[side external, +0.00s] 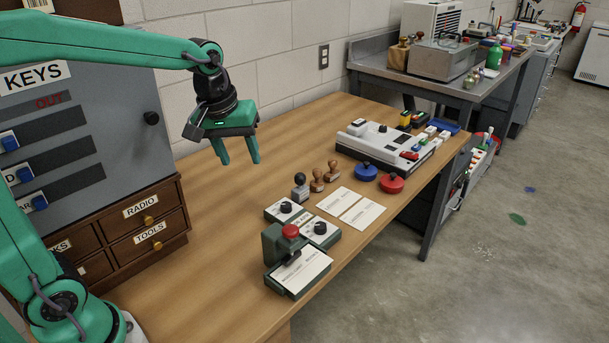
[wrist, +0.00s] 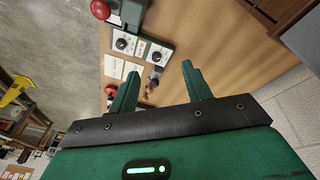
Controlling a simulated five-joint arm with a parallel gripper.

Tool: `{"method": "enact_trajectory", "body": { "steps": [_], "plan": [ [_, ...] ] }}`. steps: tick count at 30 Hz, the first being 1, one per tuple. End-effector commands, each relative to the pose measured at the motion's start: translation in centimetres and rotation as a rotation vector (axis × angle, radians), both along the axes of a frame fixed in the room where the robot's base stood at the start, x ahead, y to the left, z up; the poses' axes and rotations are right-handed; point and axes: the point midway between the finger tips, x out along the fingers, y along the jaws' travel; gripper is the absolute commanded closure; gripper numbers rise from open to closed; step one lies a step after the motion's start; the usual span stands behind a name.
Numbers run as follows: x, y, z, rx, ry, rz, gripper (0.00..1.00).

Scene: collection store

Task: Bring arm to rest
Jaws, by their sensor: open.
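My green arm reaches in from the left in the side external view. My gripper (side external: 236,152) hangs above the back left part of the wooden table (side external: 215,250), fingers pointing down. The two fingers are apart with nothing between them. In the wrist view my gripper (wrist: 158,85) shows its two green fingers spread, with the table and small desk items beyond them. The gripper touches nothing that I can see.
A key cabinet (side external: 75,130) and labelled drawers (side external: 150,245) stand at left. A red-knobbed press (side external: 292,262), dial boxes (side external: 286,210), stamps (side external: 318,180), cards (side external: 350,205), ink pads (side external: 391,183) and a white machine (side external: 384,145) occupy the table's right side. The table below my gripper is bare.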

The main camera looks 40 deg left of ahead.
Motion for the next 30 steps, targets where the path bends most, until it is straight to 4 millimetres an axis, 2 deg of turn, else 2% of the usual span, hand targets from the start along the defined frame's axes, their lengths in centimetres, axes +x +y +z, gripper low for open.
{"method": "enact_trajectory", "body": {
  "steps": [7,18,24,30],
  "plan": [
    [-4.8,-0.5,1.4,0.047,-0.072,-0.164,0.51],
    [-11.3,-0.9,1.4,0.137,-0.168,-0.402,0.51],
    [-14.0,-1.1,0.6,0.184,-0.212,-0.508,0.51],
    [-15.2,-1.2,0.1,0.209,-0.232,-0.561,0.51]
  ]
}}
